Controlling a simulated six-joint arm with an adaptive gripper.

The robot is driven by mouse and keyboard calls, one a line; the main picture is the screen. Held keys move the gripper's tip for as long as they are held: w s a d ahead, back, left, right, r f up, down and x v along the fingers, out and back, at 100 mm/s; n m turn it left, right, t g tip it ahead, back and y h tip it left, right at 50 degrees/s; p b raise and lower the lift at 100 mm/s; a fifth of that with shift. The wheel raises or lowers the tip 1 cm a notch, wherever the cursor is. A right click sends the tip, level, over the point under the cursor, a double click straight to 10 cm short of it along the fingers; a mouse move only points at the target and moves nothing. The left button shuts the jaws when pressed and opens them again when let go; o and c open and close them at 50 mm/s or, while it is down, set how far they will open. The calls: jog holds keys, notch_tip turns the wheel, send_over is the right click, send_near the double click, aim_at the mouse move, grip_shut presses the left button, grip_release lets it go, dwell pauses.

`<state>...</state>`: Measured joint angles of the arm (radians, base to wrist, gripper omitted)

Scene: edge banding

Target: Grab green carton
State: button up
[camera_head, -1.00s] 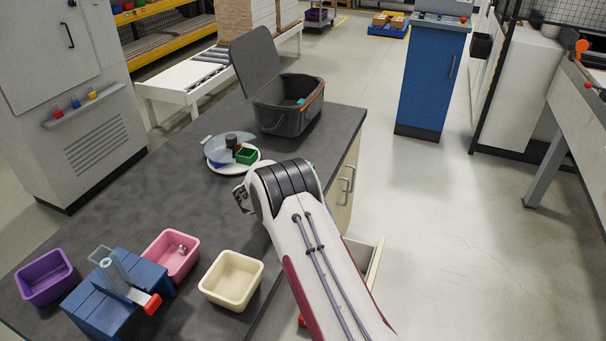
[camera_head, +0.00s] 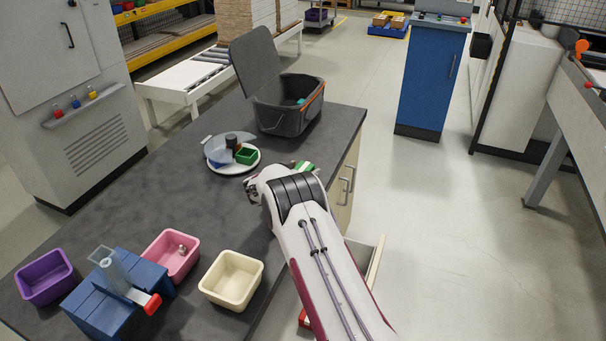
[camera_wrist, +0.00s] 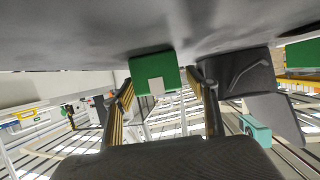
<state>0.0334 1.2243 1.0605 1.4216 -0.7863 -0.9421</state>
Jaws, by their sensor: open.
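A green carton with white on it (camera_head: 306,167) stands near the right edge of the dark table, partly hidden behind my wrist in the head view. The wrist view, which appears upside down, shows a green box with a white patch (camera_wrist: 154,70) between and beyond my fingers. My gripper (camera_wrist: 162,84) is open, one finger to each side of this box in the picture. Whether either finger touches it I cannot tell. In the head view my fingers are hidden by the arm. A small open green box (camera_head: 247,156) sits on a white plate (camera_head: 236,170) to the left.
A black lidded bin (camera_head: 283,120) stands behind, its lid raised. Purple (camera_head: 45,290), pink (camera_head: 184,265) and cream (camera_head: 238,300) bins and a blue fixture (camera_head: 90,313) stand at the front left. An open drawer (camera_head: 374,262) juts out at right. The middle tabletop is clear.

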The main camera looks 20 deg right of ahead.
aim_at(303, 168)
jog(key=shift+w+d, duration=0.1)
dwell(0.5)
jog(key=c, duration=1.2)
jog(key=shift+c, duration=0.2)
jog(key=shift+r, duration=5)
